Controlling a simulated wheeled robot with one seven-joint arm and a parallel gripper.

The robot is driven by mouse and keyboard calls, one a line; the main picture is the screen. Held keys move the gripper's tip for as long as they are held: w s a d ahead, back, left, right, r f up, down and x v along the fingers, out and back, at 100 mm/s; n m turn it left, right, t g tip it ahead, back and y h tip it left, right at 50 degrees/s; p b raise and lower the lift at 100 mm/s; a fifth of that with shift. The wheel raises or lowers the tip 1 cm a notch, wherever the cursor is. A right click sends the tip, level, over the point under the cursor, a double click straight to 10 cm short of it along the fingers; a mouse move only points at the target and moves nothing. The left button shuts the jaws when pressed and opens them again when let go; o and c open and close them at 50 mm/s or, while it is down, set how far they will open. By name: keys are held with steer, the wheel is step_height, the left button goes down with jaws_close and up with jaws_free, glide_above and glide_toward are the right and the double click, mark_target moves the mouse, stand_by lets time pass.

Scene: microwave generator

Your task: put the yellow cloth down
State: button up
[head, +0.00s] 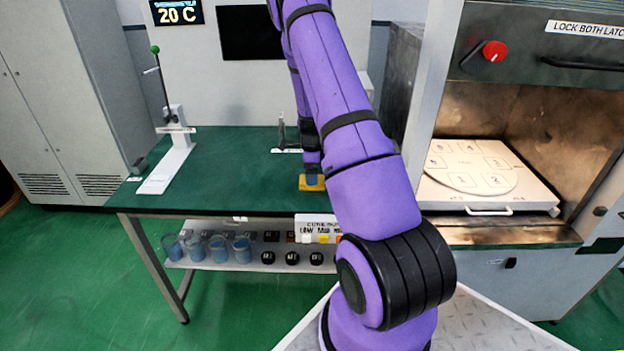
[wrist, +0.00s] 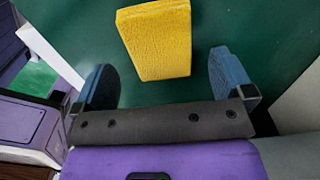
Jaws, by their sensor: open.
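The yellow cloth (wrist: 158,42) is a thick, textured rectangular block in the wrist view. It lies on the green tabletop (wrist: 78,25), just beyond and between my finger pads. My gripper (wrist: 165,80) is open, with a blue finger on each side and clear space between each finger and the cloth. In the head view the yellow cloth (head: 312,183) shows as a small patch near the table's front edge. My gripper (head: 312,174) is over it there, partly hidden behind my purple arm.
A lever stand (head: 172,150) is on the left of the table. Blue cups (head: 218,249) and black knobs stand on the shelf below. An open chamber with a numbered turntable (head: 470,168) is at right. Tabletop left of the cloth is clear.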

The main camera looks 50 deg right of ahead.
steer(key=a+r+n+t, duration=0.1)
steer(key=a+r+n, duration=0.3)
steer(key=r, duration=0.7)
steer(key=a+r+n+t, duration=0.1)
steer(key=a+r+n, duration=0.1)
steer(key=a+r, duration=0.6)
steer(key=s+a+r+n, duration=0.3)
steer(key=a+r+n, duration=0.15)
steer(key=r, duration=0.25)
steer(key=s+a+r+n, duration=0.2)
steer(key=a+r+n, duration=0.1)
steer(key=a+r, duration=0.3)
steer(key=s+a+r+n+t, duration=0.1)
steer(key=s+a+r+n, duration=0.3)
steer(key=s, duration=0.6)
steer(key=s+a+r+n+t, duration=0.2)
steer(key=s+a+r+n, duration=0.2)
steer(key=s+a+n, duration=0.4)
steer(key=s+n, duration=0.2)
steer(key=shift+s+a+r, duration=0.2)
steer(key=shift+s+a, duration=0.1)
steer(key=shift+a, duration=0.05)
steer(key=shift+w, duration=0.1)
